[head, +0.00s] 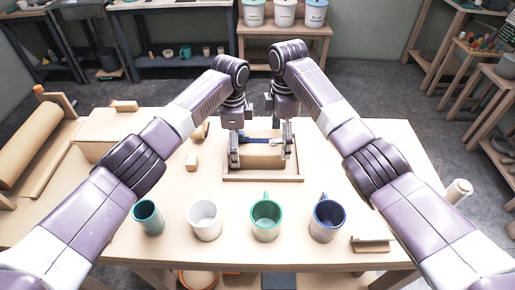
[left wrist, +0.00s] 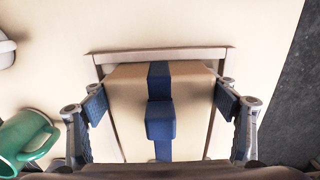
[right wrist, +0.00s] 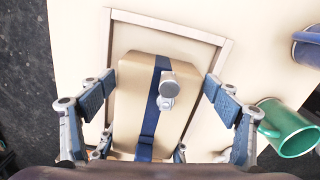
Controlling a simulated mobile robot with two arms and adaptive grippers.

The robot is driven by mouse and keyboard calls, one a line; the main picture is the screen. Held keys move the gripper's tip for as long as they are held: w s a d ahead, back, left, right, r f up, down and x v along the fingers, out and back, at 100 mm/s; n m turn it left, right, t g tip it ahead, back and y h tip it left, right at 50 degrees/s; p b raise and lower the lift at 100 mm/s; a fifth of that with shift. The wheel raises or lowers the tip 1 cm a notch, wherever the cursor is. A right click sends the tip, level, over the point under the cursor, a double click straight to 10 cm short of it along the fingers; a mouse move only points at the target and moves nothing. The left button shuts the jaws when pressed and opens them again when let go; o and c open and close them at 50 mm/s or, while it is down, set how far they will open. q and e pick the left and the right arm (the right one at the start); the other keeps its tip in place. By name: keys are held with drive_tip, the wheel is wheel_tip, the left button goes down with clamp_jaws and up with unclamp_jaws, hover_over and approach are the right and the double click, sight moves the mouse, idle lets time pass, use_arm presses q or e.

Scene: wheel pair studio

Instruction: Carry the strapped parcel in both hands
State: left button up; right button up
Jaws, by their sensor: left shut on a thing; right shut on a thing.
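The strapped parcel (head: 262,158), a tan box with a dark blue strap (left wrist: 160,122), is between my two grippers at a shallow wooden tray (head: 262,179). My left gripper (head: 235,150) is shut on it from the left; the left wrist view shows a finger on each side of the box. My right gripper (head: 288,140) is shut on it from the right, and the right wrist view shows the box (right wrist: 130,95) between its fingers. The tray rim shows around the box. I cannot tell whether the parcel rests in the tray or is just above it.
A teal mug (head: 148,218), a white mug (head: 204,221), a green mug (head: 265,220) and a blue mug (head: 327,221) stand along the near side of the table. The table right of the tray is mostly clear.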

use_arm(q)
drive_tip(key=shift+r, duration=0.15)
use_arm(e)
drive_tip(key=shift+r, duration=0.1)
